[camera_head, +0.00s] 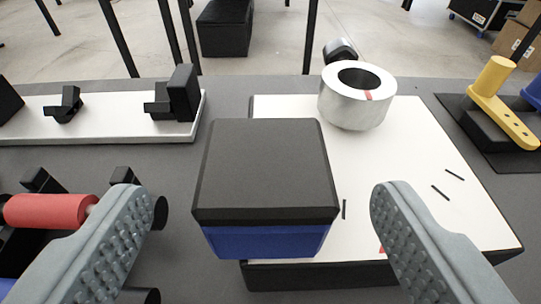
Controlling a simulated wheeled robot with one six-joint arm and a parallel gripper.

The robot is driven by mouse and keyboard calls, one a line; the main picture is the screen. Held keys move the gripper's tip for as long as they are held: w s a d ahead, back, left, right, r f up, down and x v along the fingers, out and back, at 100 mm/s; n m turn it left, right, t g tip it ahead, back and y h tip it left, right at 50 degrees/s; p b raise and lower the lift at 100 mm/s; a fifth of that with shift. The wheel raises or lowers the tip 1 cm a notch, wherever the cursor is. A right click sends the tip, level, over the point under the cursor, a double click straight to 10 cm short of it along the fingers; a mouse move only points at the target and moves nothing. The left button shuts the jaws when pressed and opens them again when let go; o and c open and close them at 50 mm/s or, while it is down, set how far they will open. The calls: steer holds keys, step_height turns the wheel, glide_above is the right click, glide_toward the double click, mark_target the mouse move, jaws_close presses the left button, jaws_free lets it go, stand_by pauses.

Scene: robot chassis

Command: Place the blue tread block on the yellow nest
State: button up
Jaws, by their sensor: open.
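The blue tread block (264,241) shows in the middle of the view, with a thick black top (265,170) over a blue lower part. It stands upright, overlapping the left edge of a white board in the picture; its underside and what bears it are hidden. My gripper (250,205) is open, one finger to the left of the block and one to the right, with gaps on both sides. A yellow piece with a post and a flat holed arm (500,106) stands at the right; I cannot tell whether it is the yellow nest.
The white board (420,165) bears a silver ring (355,110) behind the block. A red roller (45,211) lies at the left among black parts. A white plate with black brackets (100,130) is at the back left. Grey table shows between the plate and the block.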

mark_target(265, 199)
steer(key=x, duration=0.3)
steer(key=shift+w+d, duration=0.1)
steer(key=shift+w, duration=0.1)
steer(key=c, duration=1.2)
steer(key=shift+r, duration=5)
